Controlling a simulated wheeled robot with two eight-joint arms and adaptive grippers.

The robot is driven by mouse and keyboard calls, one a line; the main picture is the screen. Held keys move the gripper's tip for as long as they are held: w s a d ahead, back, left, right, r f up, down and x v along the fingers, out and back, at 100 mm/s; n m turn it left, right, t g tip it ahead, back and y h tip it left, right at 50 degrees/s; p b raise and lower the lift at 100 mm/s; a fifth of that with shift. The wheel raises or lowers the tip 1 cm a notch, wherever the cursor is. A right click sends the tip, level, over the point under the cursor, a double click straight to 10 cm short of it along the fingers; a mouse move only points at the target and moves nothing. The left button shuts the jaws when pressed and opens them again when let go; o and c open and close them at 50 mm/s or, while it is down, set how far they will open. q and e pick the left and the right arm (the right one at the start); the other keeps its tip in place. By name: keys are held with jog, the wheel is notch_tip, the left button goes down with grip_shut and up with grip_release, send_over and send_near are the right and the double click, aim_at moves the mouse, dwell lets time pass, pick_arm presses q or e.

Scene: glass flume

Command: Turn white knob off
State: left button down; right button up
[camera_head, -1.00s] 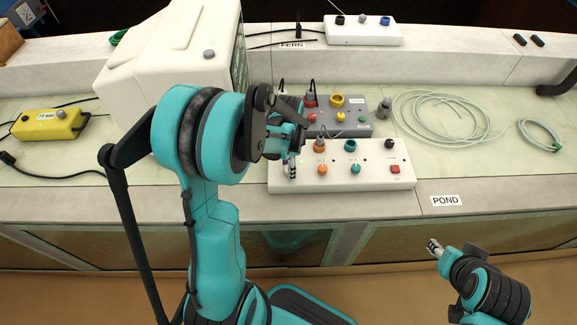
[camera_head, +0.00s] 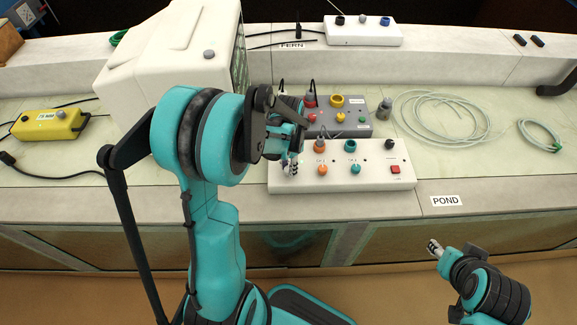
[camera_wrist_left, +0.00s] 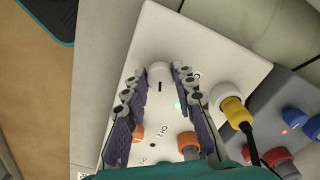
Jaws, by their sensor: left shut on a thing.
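The white knob (camera_wrist_left: 159,72) is on the top face of a white control box (camera_wrist_left: 205,52), near its edge, with a short dark mark beside it. My left gripper (camera_wrist_left: 160,76) has its two fingers on either side of this knob, shut on it. In the head view my left gripper (camera_head: 290,166) is at the left end of the white box (camera_head: 330,181) and hides the knob. A green light (camera_wrist_left: 178,105) glows near the knob. My right gripper (camera_head: 434,247) is low at the right, away from the box; its jaws are too small to read.
Orange (camera_head: 322,169) and teal (camera_head: 355,169) knobs and a red switch (camera_head: 395,169) are on the same box. A grey box (camera_head: 349,128) with cables stands behind it. A large off-white case (camera_head: 170,55) is at the left. Coiled tubing (camera_head: 440,117) lies at the right.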

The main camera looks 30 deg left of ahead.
pick_arm(q)
jog(key=n, duration=1.4)
jog(key=shift+d, duration=0.1)
dwell(0.4)
jog(key=c, duration=1.2)
grip_release()
jog(key=shift+r, duration=0.1)
notch_tip(320, 180, up, 12)
jog(key=shift+f, duration=0.1)
